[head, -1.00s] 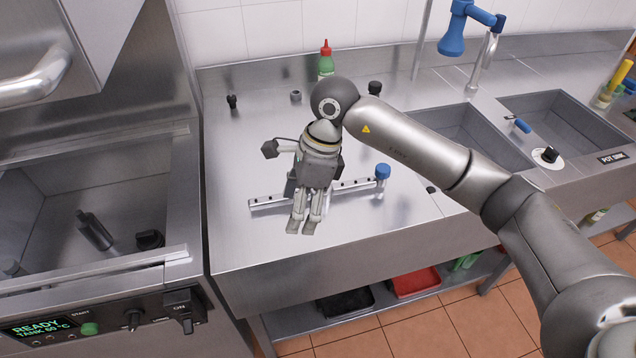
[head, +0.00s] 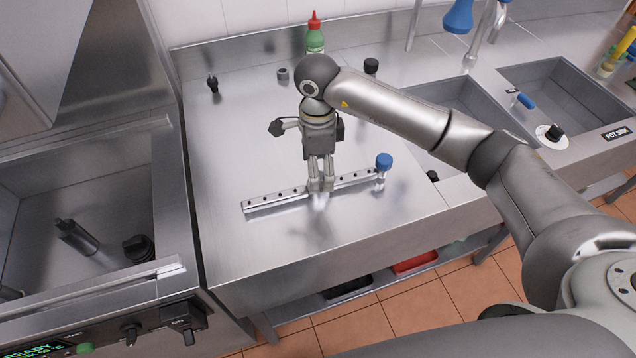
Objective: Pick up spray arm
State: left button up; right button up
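The spray arm is a long thin metal bar (head: 275,200) with a row of small dark holes. It lies slantwise on the steel counter. My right gripper (head: 320,187) points down at the middle of the bar and hides a short part of it. Its two fingertips are close together at the bar; I cannot tell whether they grip it or only stand around it. My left gripper is not in view.
A blue-capped clear container (head: 383,163) stands by the bar's right end. A green bottle with a red tip (head: 315,38) and small dark parts (head: 212,83) stand at the back. Sink basins (head: 565,95) are on the right, an open steel tank (head: 60,205) on the left.

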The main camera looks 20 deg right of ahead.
notch_tip(320, 180, down, 4)
jog(key=shift+d+f+p, duration=0.1)
jog(key=shift+p, duration=1.05)
jog(key=shift+f, duration=0.3)
jog(key=shift+w+f, duration=0.1)
jog(key=shift+c, duration=1.6)
jog(key=c, duration=1.1)
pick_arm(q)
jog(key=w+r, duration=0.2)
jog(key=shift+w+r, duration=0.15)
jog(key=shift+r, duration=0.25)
pick_arm(e)
jog(key=shift+o, duration=0.2)
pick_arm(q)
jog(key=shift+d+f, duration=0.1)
